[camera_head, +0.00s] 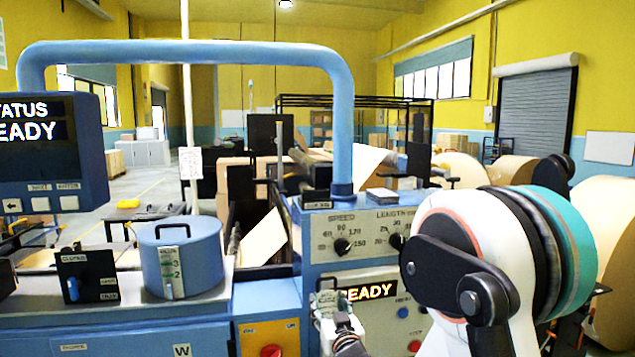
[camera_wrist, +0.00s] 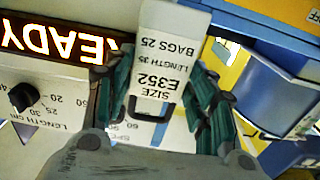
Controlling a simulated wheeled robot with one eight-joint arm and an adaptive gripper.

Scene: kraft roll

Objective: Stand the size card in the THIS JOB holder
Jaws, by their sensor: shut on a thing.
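The size card (camera_wrist: 162,62) is a pale card printed SIZE E352, LENGTH 35, BAGS 25; its print is upside down in the wrist view. My gripper (camera_wrist: 158,98) is shut on it, with dark green fingers on either side. In the head view my gripper (camera_head: 330,312) is in front of the blue machine's control panel, near the lit READY display, and hides most of the card. A small dark holder with a pale label (camera_head: 316,202) stands on top of the panel; its label is too small to read, so I cannot tell whether it is the THIS JOB holder.
The control panel (camera_head: 322,226) has SPEED and LENGTH dials. A blue tube arch (camera_head: 345,110) rises behind it. A blue round canister (camera_head: 178,260) and a black switch box (camera_head: 88,277) stand at left. Big paper rolls (camera_head: 610,220) are at right.

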